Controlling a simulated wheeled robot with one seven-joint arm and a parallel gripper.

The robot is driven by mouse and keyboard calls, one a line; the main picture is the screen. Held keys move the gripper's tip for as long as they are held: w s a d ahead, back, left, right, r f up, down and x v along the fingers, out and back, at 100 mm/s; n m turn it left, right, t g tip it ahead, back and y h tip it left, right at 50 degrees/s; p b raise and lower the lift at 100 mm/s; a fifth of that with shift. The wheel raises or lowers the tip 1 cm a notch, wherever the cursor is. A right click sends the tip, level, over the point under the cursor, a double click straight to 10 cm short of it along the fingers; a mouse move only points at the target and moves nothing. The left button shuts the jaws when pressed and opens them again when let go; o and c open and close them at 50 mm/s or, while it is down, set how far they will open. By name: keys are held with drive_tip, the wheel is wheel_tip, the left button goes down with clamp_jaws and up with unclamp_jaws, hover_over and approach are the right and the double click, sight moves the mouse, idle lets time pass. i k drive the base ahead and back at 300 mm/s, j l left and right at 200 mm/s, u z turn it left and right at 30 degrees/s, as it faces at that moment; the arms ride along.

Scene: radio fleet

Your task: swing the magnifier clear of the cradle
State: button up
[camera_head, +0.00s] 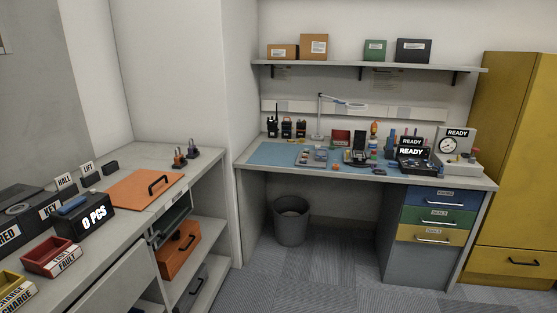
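The magnifier (350,104) is a pale ring-shaped head on a thin jointed arm. Its upright post (320,118) stands at the back of the far desk, and the head reaches out to the right above the desktop. Below the head, a dark device that may be the cradle (360,149) stands on the desk. From this distance I cannot tell whether the head is directly over it or behind it. My gripper is not in view.
A shelf (375,67) hangs above. A bin (291,221) stands underneath. A counter (120,222) runs along the left. The carpet before the desk is clear.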

sight(349, 106)
drive_tip(key=i, duration=2)
